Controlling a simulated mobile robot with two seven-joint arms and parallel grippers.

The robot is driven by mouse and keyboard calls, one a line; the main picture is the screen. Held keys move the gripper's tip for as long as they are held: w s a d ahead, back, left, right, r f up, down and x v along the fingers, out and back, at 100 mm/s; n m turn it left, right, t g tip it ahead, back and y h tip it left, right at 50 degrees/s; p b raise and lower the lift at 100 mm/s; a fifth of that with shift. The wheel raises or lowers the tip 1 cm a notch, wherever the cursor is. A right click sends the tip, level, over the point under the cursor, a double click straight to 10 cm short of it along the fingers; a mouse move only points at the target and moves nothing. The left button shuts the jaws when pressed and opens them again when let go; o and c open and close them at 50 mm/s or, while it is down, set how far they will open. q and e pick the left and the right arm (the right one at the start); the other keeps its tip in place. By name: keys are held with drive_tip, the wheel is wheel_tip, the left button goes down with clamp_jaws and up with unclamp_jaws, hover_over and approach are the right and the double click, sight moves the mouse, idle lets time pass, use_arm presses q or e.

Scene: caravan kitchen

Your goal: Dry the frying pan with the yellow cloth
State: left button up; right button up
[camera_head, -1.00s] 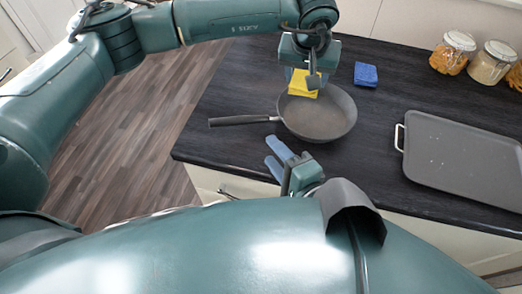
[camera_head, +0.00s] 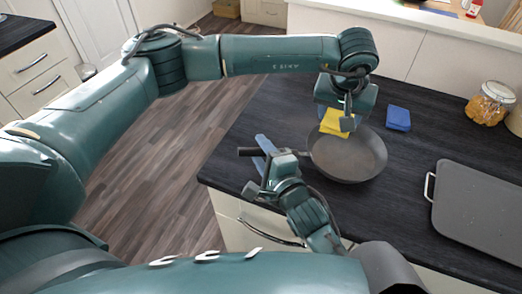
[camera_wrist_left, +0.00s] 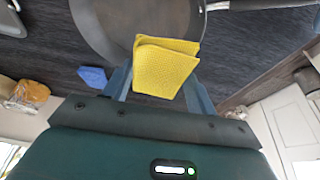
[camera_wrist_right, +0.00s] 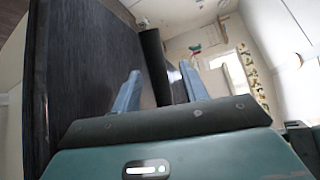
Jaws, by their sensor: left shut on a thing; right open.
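The dark frying pan (camera_head: 350,158) sits on the black counter with its handle (camera_head: 248,152) pointing left. My left gripper (camera_head: 340,108) is shut on the folded yellow cloth (camera_head: 334,123), at the pan's far left rim. In the left wrist view the cloth (camera_wrist_left: 165,68) hangs between the fingers and overlaps the pan's edge (camera_wrist_left: 105,25); I cannot tell whether it touches the pan. My right gripper (camera_head: 259,152) is open at the handle. In the right wrist view the black handle (camera_wrist_right: 154,62) lies between its spread fingers, with no clear grip.
A grey tray (camera_head: 478,210) with a light handle lies at the right. A glass jar (camera_head: 490,103) stands at the back right. The counter's left edge is close to the pan handle. A drawer handle (camera_head: 270,234) projects below.

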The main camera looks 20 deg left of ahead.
sight(346, 154)
drive_tip(key=shift+w+a, duration=0.2)
drive_tip(key=shift+a, duration=0.1)
drive_tip(key=shift+c, duration=0.2)
clamp_jaws()
idle(0.4)
use_arm(q)
drive_tip(key=shift+d+f+m+h, duration=0.25)
drive_tip(key=shift+d+f+m, duration=0.5)
drive_tip(key=shift+f, duration=0.65)
drive_tip(key=shift+d+f+m+h, duration=0.3)
drive_tip(key=shift+d+f+m, duration=0.2)
drive_tip(key=shift+f+m, duration=0.65)
drive_tip(key=shift+d+f+m+h, duration=0.25)
drive_tip(key=shift+d+f+m, duration=0.35)
drive_tip(key=shift+f, duration=1.05)
